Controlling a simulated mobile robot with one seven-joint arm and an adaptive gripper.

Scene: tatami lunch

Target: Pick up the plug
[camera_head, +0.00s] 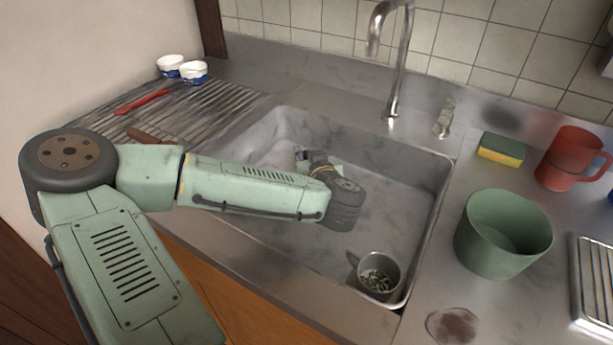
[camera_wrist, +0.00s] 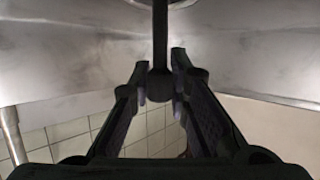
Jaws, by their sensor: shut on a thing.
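The plug (camera_wrist: 160,38) shows in the wrist view as a dark stem with a rounded knob at its lower end and part of a wider rim at the top edge. My gripper (camera_wrist: 159,82) has its two fingertips on either side of the knob and is shut on it. In the head view my arm reaches over the steel sink (camera_head: 408,190), with my wrist above the basin. My own wrist hides the fingers and the plug there. I cannot tell from these views how high the plug is above the basin floor.
A metal cup with greenish bits (camera_head: 379,272) sits in the basin's near right corner. The faucet (camera_head: 388,60) rises behind. On the right counter stand a green tub (camera_head: 490,245), a sponge (camera_head: 501,150) and a red mug (camera_head: 568,160). Two small bowls (camera_head: 193,72) stand at the back left.

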